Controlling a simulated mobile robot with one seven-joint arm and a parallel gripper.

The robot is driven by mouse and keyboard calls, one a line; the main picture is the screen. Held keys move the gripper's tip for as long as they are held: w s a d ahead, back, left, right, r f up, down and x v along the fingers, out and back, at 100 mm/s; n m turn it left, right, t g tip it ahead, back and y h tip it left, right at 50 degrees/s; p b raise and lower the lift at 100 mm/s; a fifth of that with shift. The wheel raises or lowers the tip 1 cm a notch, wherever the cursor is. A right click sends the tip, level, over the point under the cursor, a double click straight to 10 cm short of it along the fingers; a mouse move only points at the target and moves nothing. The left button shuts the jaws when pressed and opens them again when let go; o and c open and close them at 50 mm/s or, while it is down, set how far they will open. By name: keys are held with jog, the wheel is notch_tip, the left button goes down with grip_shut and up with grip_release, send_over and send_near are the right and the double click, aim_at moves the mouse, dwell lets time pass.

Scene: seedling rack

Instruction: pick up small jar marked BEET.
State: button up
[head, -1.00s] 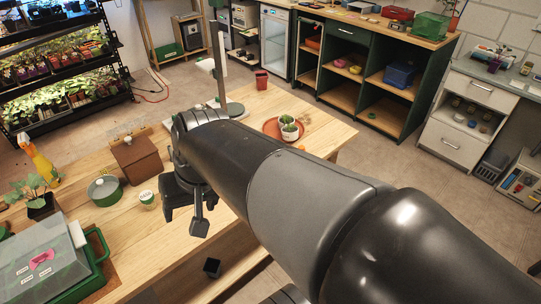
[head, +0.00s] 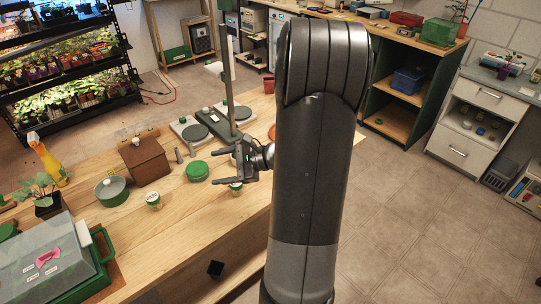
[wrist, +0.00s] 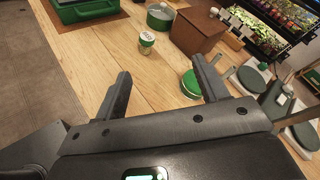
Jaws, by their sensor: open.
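A small jar (head: 153,200) with a pale label and green markings stands on the wooden table; it also shows in the wrist view (wrist: 147,41). Its label is too small to read, so I cannot tell if it says BEET. A second small jar (head: 236,187) stands under my gripper, partly hidden by a finger, its label not readable. My gripper (head: 220,166) is open and empty above the table, to the right of the first jar. In the wrist view, the first jar lies beyond the spread fingertips of my gripper (wrist: 161,66).
A wider green-lidded container (head: 197,172) stands between the first jar and my gripper. A scale-like stand (head: 209,122) is behind. The table front (head: 185,235) is clear.

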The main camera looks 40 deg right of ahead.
jog(key=s+d+f+m+t+h, duration=0.1)
jog(key=d+f+m+h, duration=0.3)
jog(key=d, duration=0.4)
jog(key=s+d+f+m+t+h, duration=0.1)
jog(key=d+f+m+t+h, duration=0.3)
jog(key=d+m, duration=0.2)
jog(key=s+d+f+m+t+h, duration=0.2)
jog(key=d+f+m+t+h, duration=0.1)
jog(key=d, duration=0.8)
notch_tip(320, 180, down, 2)
jog(key=shift+f+m+h, duration=0.1)
jog(key=shift+m+h, duration=0.4)
jog(key=shift+m, duration=1)
jog(key=w, duration=1)
jog(key=shift+w+d+f, duration=0.15)
jog(key=shift+w+d, duration=0.15)
jog(key=shift+w, duration=0.1)
jog(key=shift+c, duration=0.6)
jog(key=c, duration=1)
